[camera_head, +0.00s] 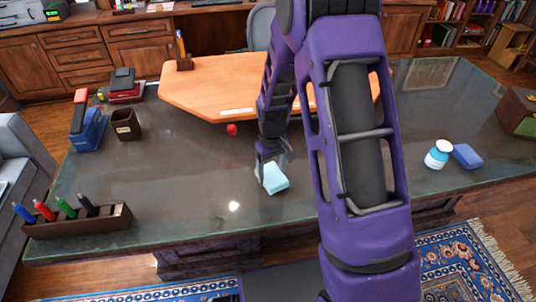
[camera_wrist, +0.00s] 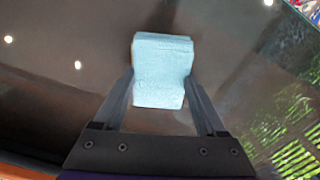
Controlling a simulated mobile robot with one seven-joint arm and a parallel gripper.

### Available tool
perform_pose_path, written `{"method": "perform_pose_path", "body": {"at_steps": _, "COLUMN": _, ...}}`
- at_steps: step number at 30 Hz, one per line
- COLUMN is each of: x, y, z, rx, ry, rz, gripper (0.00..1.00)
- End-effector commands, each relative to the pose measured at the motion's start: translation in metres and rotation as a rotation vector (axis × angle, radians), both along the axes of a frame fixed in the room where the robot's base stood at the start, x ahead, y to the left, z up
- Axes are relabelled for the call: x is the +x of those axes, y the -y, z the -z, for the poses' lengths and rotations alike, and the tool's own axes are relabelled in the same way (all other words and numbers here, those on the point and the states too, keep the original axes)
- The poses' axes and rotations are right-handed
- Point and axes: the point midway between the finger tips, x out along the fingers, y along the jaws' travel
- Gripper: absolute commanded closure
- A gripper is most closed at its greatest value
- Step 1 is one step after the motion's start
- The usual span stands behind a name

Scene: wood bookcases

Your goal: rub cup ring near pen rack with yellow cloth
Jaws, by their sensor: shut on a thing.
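My gripper (camera_head: 270,160) is over the middle of the dark glass-topped desk, shut on a light blue folded cloth or sponge (camera_head: 275,179). In the wrist view, this light blue block (camera_wrist: 160,75) sits between the two fingers. I cannot tell whether it touches the desk. No yellow cloth shows in either view. The pen rack (camera_head: 80,222) is a dark brown tray with blue, red, green and black markers, at the desk's front left, left of my gripper. I cannot make out a cup ring; bright spots on the glass look like light reflections.
A brown pen cup (camera_head: 126,125) and a blue stapler-like item (camera_head: 87,130) stand at the left. A small red object (camera_head: 231,129) lies by the orange wood panel (camera_head: 205,85). A white-and-blue jar (camera_head: 437,155) and a blue block (camera_head: 467,156) are at the right. The glass between rack and gripper is clear.

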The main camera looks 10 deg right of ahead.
Motion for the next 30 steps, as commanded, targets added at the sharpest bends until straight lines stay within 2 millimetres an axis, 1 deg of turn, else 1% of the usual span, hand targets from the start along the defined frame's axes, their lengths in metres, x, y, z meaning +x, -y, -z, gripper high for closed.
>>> {"method": "perform_pose_path", "body": {"at_steps": 1, "x": 0.003, "y": 0.000, "z": -0.021, "rx": 0.000, "ry": 0.010, "rz": 0.002, "gripper": 0.78}}
{"method": "perform_pose_path", "body": {"at_steps": 2, "x": 0.002, "y": 0.000, "z": -0.021, "rx": -0.001, "ry": 0.007, "rz": 0.002, "gripper": 0.78}}
{"method": "perform_pose_path", "body": {"at_steps": 18, "x": 0.007, "y": -0.003, "z": -0.068, "rx": 0.000, "ry": 0.006, "rz": 0.003, "gripper": 0.78}}
{"method": "perform_pose_path", "body": {"at_steps": 23, "x": 0.007, "y": -0.003, "z": -0.075, "rx": -0.001, "ry": 0.007, "rz": 0.003, "gripper": 0.78}}
{"method": "perform_pose_path", "body": {"at_steps": 30, "x": 0.007, "y": -0.003, "z": -0.075, "rx": 0.000, "ry": 0.006, "rz": 0.003, "gripper": 0.78}}
